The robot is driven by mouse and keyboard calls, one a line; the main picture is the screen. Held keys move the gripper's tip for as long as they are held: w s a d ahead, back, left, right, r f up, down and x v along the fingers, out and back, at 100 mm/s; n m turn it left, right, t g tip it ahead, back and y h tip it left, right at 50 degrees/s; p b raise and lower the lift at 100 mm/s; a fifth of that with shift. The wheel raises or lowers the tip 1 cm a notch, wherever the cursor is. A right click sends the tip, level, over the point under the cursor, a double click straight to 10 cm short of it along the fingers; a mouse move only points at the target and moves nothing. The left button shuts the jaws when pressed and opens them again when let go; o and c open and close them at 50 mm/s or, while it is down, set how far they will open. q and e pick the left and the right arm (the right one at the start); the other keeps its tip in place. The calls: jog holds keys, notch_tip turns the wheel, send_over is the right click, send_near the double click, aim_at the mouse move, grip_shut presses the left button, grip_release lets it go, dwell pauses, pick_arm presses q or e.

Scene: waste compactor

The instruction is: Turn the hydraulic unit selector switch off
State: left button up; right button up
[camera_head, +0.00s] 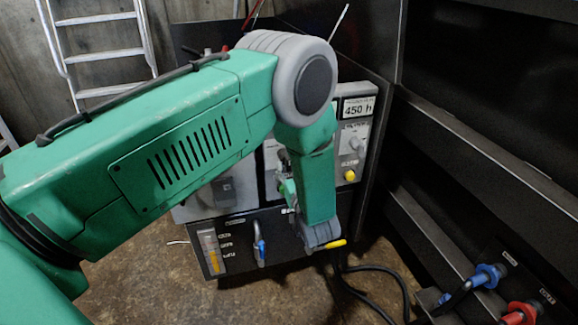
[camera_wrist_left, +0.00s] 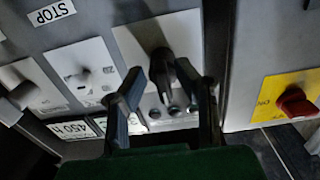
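A black rotary switch knob (camera_wrist_left: 166,72) stands out from a light plate (camera_wrist_left: 140,36) on the grey control panel in the left wrist view. I take it for the selector switch; no readable label confirms this. My left gripper (camera_wrist_left: 158,84) has its two dark fingers apart, one on each side of the knob. I cannot tell whether they touch it. In the head view my green left arm covers this part of the panel, hiding the knob and the fingertips. My right gripper is in neither view.
A red switch on a yellow plate (camera_wrist_left: 297,103) is at the right of the wrist view. The head view shows a 450 h display (camera_head: 359,107), a yellow button (camera_head: 349,175), a blue-handled valve (camera_head: 259,250), a ladder (camera_head: 103,52) and dark metal beams at right.

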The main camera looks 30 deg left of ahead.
pick_arm(q)
jog(key=shift+r, duration=0.15)
jog(key=v, duration=1.2)
jog(key=shift+w+f, duration=0.1)
jog(key=shift+f, duration=0.15)
